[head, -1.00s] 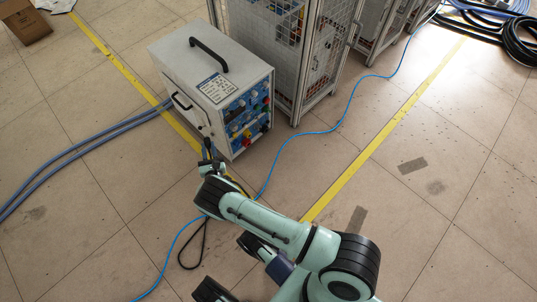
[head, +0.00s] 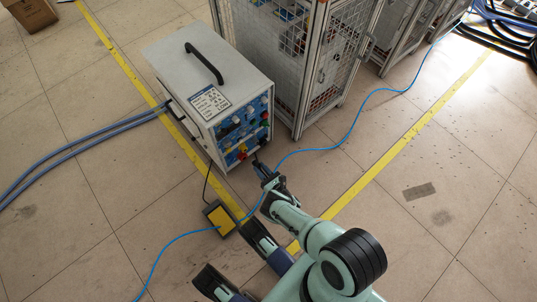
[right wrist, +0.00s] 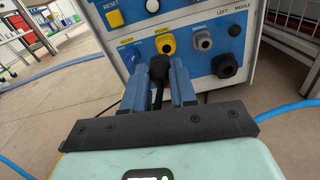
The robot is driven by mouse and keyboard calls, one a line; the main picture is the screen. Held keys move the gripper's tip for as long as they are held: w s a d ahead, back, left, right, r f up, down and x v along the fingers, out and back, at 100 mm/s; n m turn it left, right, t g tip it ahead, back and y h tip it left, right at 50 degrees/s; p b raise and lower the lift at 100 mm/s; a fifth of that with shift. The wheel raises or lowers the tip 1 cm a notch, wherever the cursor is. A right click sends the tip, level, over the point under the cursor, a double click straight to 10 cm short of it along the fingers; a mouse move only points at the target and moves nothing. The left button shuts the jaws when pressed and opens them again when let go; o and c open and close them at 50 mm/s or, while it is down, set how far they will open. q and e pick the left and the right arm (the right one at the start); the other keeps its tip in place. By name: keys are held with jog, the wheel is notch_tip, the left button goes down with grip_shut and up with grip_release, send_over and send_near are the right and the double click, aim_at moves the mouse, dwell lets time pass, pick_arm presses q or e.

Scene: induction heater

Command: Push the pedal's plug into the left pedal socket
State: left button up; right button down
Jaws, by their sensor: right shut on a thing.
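My right gripper (head: 262,168) is in front of the lower right of the heater's front panel (head: 240,128). In the right wrist view its two blue fingers (right wrist: 157,88) are shut on a black plug (right wrist: 158,67), with a dark cable hanging below it. The plug stands upright in the picture, just under a yellow socket (right wrist: 165,43). I cannot tell whether they touch. A grey socket (right wrist: 203,40) sits to the right of the yellow one. The yellow and black pedal (head: 222,218) lies on the floor, left of my right arm.
A blue socket (right wrist: 128,57) and a black fitting (right wrist: 224,66) flank the plug on the panel. A mesh cage (head: 310,70) stands right of the heater. A thin blue cable (head: 345,137) crosses the floor. Open floor lies to the right.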

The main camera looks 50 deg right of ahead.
aim_at(256, 162)
jog(key=shift+w+d+f+y, duration=0.2)
jog(key=shift+w+d+f, duration=0.15)
jog(key=shift+w, duration=0.25)
jog(key=shift+w+d+f+y, duration=0.2)
jog(key=shift+w+d+f, duration=0.15)
jog(key=shift+w, duration=0.2)
jog(key=shift+w+d+b, duration=0.2)
jog(key=shift+w+b, duration=0.2)
jog(key=shift+w, duration=0.9)
pick_arm(q)
jog(key=shift+s+d+f, duration=0.35)
jog(key=shift+s+d, duration=0.2)
jog(key=shift+s, duration=0.1)
pick_arm(e)
jog(key=shift+w, duration=0.7)
